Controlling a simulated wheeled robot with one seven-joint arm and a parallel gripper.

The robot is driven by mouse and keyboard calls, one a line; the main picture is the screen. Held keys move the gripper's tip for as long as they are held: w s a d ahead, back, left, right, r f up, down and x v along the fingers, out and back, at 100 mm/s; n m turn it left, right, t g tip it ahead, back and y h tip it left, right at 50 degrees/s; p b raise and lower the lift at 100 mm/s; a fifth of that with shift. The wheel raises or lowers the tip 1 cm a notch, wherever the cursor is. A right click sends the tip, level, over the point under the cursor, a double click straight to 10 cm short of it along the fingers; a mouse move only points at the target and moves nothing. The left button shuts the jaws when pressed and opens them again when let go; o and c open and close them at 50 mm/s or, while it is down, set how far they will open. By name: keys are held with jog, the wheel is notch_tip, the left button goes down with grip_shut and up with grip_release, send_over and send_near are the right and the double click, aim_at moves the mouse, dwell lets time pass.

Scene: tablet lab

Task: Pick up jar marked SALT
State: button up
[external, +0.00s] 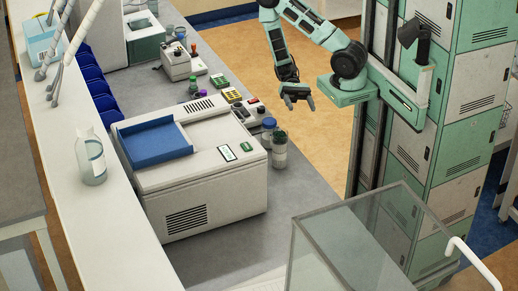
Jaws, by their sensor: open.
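Two small jars stand on the grey bench at the right side of the white machine. The front jar (279,154) is clear with pale contents. The jar behind it (268,132) has a blue lid and is partly hidden. No lettering can be read on either jar, so I cannot tell which is marked SALT. My gripper (300,104) is open and empty, pointing down. It is apart from the jars, above and to their right in the picture.
The white machine (205,197) with a blue tray fills the bench's middle. Small devices with buttons (234,96) stand behind it. A glass-walled case (345,245) is in front; green lockers (470,120) stand at right.

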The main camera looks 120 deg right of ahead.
jog(key=s+d+f+m+t+h, duration=0.2)
jog(key=d+f+m+t+h, duration=0.35)
jog(key=d+m+t, duration=0.45)
jog(key=m+t+p, duration=0.2)
jog(key=p, duration=0.3)
send_near(269, 124)
jog(key=w, duration=0.1)
jog(key=w+a+f, duration=0.1)
jog(key=shift+w+a+h, duration=0.2)
jog(key=shift+w+h, duration=0.15)
jog(key=shift+w, duration=0.05)
jog(key=p+x, duration=0.1)
jog(key=x, duration=0.1)
jog(key=p+x, duration=0.1)
jog(key=x, duration=0.1)
jog(key=shift+w+r, duration=0.1)
jog(key=shift+r, duration=0.15)
jog(key=shift+w+a+f+p, duration=0.15)
jog(key=shift+w+a+p, duration=0.15)
jog(key=shift+w, duration=0.25)
jog(key=c, duration=1.2)
